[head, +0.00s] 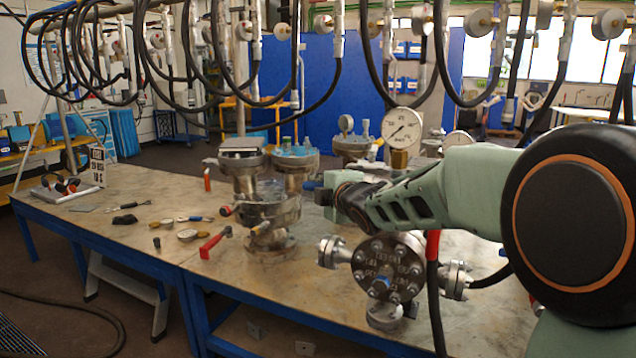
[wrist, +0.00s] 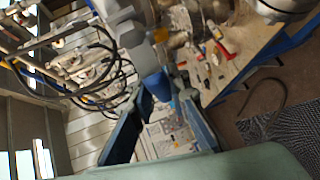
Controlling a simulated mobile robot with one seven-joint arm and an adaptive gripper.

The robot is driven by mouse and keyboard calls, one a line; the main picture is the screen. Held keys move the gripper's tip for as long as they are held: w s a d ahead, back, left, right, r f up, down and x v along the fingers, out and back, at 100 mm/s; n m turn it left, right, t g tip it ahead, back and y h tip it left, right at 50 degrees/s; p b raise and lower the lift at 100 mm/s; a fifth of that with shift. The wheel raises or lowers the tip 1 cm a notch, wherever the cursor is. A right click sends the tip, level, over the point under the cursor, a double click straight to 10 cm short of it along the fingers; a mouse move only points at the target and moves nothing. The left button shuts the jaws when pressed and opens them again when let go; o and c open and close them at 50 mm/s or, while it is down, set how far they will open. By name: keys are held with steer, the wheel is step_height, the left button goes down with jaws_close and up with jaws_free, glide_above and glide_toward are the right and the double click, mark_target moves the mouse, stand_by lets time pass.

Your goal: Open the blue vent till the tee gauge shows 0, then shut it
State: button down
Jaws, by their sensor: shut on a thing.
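The gauge (head: 403,128) has a white round dial and stands on a brass fitting behind my forearm. Its dark needle slants across the dial, but the value is too small to read. My gripper (head: 328,194) is at the flanged vessels in the middle of the table, pointing left. A small blue part (head: 312,184) shows just beyond its fingertips. In the wrist view my gripper (wrist: 166,96) has its two dark fingers around a blue knob (wrist: 155,84), which looks like the blue vent. It is shut on this knob. The fitting under the knob is mostly hidden.
A flanged vessel (head: 271,212) stands close left of my gripper; another with a bolted round face (head: 388,268) lies below my arm. A red-handled tool (head: 214,242) and small gauges lie on the table (head: 140,215). Black hoses hang overhead. The table's left part has free room.

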steer(key=n+h+p, duration=0.1)
steer(key=f+g+p, duration=0.1)
steer(key=p, duration=0.1)
steer(key=shift+s+d+f+n+g+h, duration=0.1)
steer(key=shift+d+f+n+g+h, duration=0.05)
steer(key=shift+f+n+g+h, duration=0.2)
steer(key=s+d+f+n+g+h+p, duration=0.2)
steer(key=d+f+n+g+h+p, duration=0.2)
steer(key=h+p, duration=0.5)
steer(key=shift+s+d+f+n+g+p, duration=0.2)
steer(key=shift+d+f+n+g+p, duration=0.3)
steer(key=shift+d+n+p, duration=1.7)
steer(key=shift+a+f+m+h+p, duration=0.15)
steer(key=shift+a+m+h+p, duration=0.35)
steer(key=shift+m+p, duration=0.6)
steer(key=c, duration=1.8)
jaws_free()
steer(key=shift+a, duration=0.1)
